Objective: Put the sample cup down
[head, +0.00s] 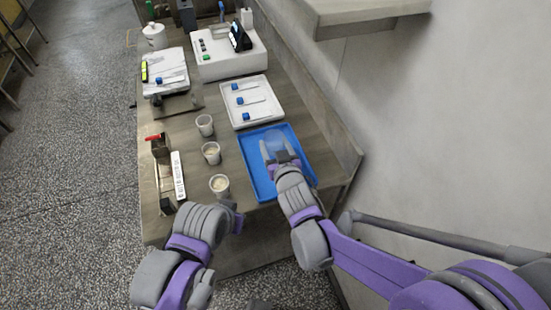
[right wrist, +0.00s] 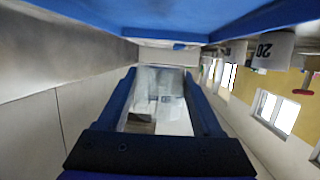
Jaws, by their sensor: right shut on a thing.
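My right gripper (head: 280,154) is shut on a clear, see-through sample cup (head: 282,141) over the blue tray (head: 249,171). In the right wrist view the cup (right wrist: 160,92) sits between the two blue fingers. The blue tray (right wrist: 150,18) fills the top of that view, which looks upside down. I cannot tell whether the cup touches the tray. Three pale cups (head: 211,153) with light contents stand in a row left of the tray. My left gripper (head: 238,220) is low at the table's front edge, apart from these cups; its fingers are not clear.
A white tray (head: 267,117) with blue-ended tools lies behind the blue tray. A white machine (head: 232,66) stands at the back. A labelled strip (head: 179,176) and a red-topped item (head: 157,142) are at the left edge. A wall (head: 335,147) bounds the right side.

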